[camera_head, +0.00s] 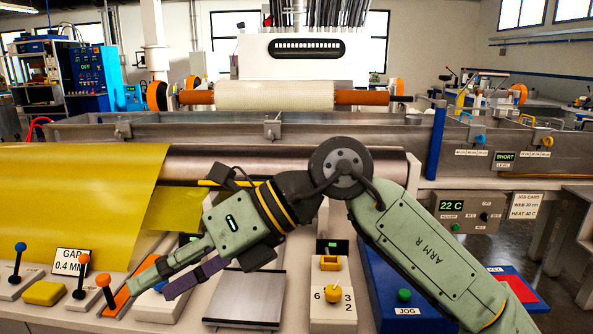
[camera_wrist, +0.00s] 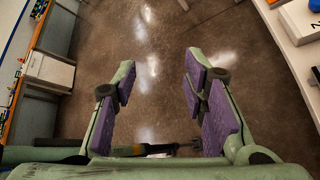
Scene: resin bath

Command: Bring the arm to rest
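My gripper (camera_head: 152,287) hangs at the lower left of the head view, pointing down and left over the front bench. Its pale green fingers with purple pads are parted and nothing shows between them. In the wrist view my gripper (camera_wrist: 160,72) is open and empty, with the brown floor (camera_wrist: 150,35) beyond the fingertips. My arm bends at a dark round joint above the bench and runs down to the lower right of the head view. Part of the bench behind the arm is hidden.
Levers (camera_head: 79,275), a gap label (camera_head: 70,262) and an orange strip (camera_head: 120,300) lie near the gripper. A metal plate (camera_head: 245,297), a dial box (camera_head: 333,310) and a blue jog box (camera_head: 385,300) stand beside it. Yellow web (camera_head: 80,195) and a long metal bath (camera_head: 200,128) lie behind.

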